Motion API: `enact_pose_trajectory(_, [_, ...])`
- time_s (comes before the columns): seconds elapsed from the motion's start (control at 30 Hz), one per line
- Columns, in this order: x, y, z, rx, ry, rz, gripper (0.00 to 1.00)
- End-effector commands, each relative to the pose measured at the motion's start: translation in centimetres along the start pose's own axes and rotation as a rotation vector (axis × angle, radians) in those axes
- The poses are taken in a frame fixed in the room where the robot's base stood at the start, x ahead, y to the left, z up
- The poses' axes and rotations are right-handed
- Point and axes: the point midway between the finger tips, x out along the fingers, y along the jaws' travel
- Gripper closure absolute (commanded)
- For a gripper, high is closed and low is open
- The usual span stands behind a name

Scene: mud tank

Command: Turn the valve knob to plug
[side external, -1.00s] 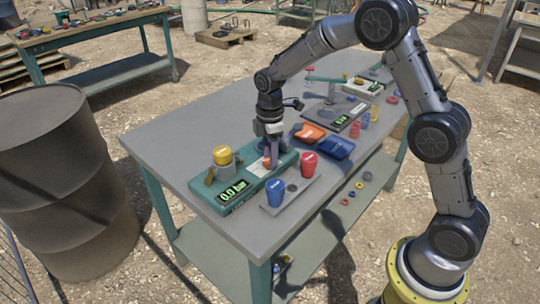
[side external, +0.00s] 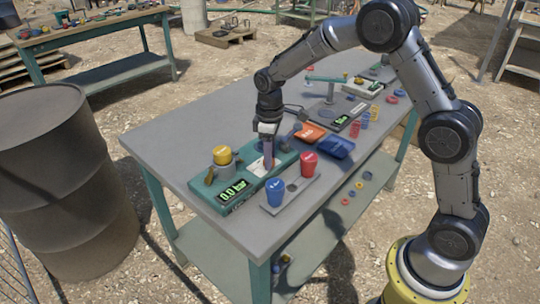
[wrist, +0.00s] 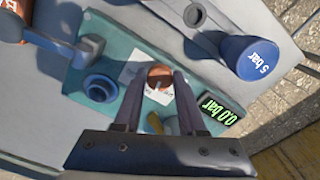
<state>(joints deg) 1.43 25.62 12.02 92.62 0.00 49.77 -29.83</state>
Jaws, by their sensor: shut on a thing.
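The valve knob (wrist: 160,74) is a small orange-brown cap above a white label plate (wrist: 130,73) on the teal box (side external: 205,190). My gripper (side external: 268,158) points down at the box from above. In the wrist view, its two dark fingers lie on either side of the knob and are shut on it. The knob is largely hidden by the fingers in the side view. A white mark shows on the knob, but the label's lettering is too small to read. The box's display (side external: 231,190) reads 0.0 bar.
A blue cup (side external: 276,190), marked 5 bar in the wrist view, and a red cup (side external: 308,164) stand on a grey plate close in front. Orange (side external: 309,132) and blue (side external: 335,147) trays lie to the right.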

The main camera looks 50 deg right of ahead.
Motion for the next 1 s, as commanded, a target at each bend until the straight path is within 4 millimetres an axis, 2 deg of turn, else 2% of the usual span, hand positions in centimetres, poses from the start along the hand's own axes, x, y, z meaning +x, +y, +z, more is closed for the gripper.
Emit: enact_pose_trajectory(1.0, [-0.21,-0.21,-0.21,0.925,0.004,0.000,1.00])
